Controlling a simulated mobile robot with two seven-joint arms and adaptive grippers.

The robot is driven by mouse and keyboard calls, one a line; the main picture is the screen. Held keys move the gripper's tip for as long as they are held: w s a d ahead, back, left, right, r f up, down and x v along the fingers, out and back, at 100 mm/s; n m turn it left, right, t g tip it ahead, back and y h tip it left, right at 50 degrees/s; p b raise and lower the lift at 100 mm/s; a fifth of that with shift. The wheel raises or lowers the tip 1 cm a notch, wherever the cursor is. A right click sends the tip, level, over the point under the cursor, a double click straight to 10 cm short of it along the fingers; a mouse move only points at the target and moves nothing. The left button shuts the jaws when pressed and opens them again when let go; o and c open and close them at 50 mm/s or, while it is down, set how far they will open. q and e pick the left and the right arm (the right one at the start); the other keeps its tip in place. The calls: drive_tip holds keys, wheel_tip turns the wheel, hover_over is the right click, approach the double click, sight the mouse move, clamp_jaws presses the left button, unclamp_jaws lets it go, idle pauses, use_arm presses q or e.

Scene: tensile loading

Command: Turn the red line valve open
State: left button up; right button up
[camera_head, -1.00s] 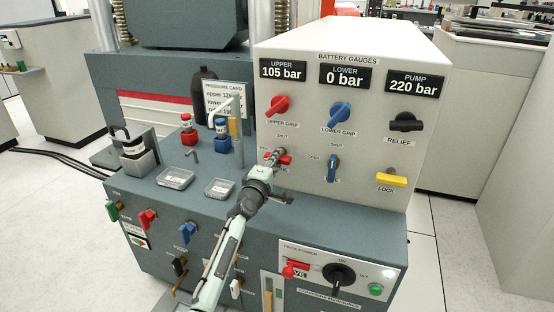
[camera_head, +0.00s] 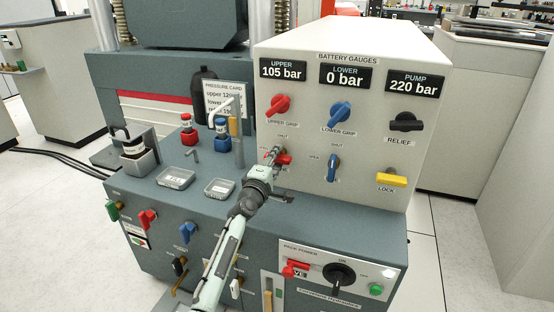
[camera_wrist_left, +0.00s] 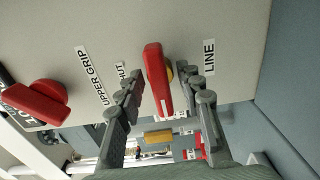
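The red line valve (camera_wrist_left: 157,78) is a long red handle on the pale gauge panel, beside the LINE label. In the left wrist view it lies between the two fingers of my left gripper (camera_wrist_left: 162,90), with one finger on each side. The gripper appears open around it; I cannot tell whether either finger touches it. In the head view my left gripper (camera_head: 275,157) is at the panel and covers much of the valve, with a red part (camera_head: 286,160) showing to its right. The UPPER gauge (camera_head: 283,69) reads 105 bar. My right gripper is out of view.
The red upper grip knob (camera_head: 278,105) is just above my gripper. The blue line valve (camera_head: 333,167) is to its right, and the yellow lock (camera_head: 391,180) further right. A tall post (camera_head: 238,135) and small trays (camera_head: 219,188) stand on the bench to the left.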

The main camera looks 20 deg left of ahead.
use_arm(q)
drive_tip(key=s, duration=1.2)
drive_tip(key=shift+a, duration=0.2)
drive_tip(key=s+d+f+m+g+h, duration=0.25)
drive_tip(key=s+f+m+g, duration=0.55)
drive_tip(key=s+f+m, duration=0.7)
drive_tip(key=s+a+f+m+g+y, duration=0.1)
drive_tip(key=s+a+f+g, duration=0.1)
drive_tip(key=s, duration=0.4)
drive_tip(key=s+a+f+m+g+y, duration=0.2)
drive_tip(key=s+f, duration=0.3)
drive_tip(key=s, duration=0.2)
drive_tip(key=s+a+f+m+g+y+p, duration=0.1)
drive_tip(key=s+a+f+g, duration=0.1)
drive_tip(key=s, duration=0.4)
drive_tip(key=shift+s+f+g, duration=0.25)
drive_tip(key=shift+f+g, duration=0.15)
drive_tip(key=shift+f, duration=0.5)
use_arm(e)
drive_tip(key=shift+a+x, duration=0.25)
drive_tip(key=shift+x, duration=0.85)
use_arm(q)
drive_tip(key=shift+a+y, duration=0.1)
drive_tip(key=shift+y, duration=0.15)
